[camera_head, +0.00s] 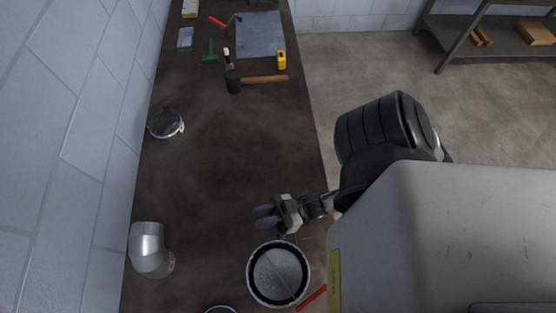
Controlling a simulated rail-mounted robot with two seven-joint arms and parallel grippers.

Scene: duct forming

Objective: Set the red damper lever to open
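The red damper lever (312,298) sticks out at the lower right side of a round metal duct piece (279,276) with a dark inner rim. The lever slants down and left, and its right end meets the edge of my own body in the picture. A damper plate with a thin line across it shows inside the round opening. My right gripper (264,217) is just above the duct in the picture, apart from the lever and pointing left. Its two dark fingers look slightly apart with nothing between them. My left gripper is not in view.
A metal elbow (151,250) stands at the left by the block wall. A round metal collar (165,123) sits farther up. A mallet (256,80), a yellow tool (281,60) and a grey sheet (258,34) lie at the far end. The bench middle is clear.

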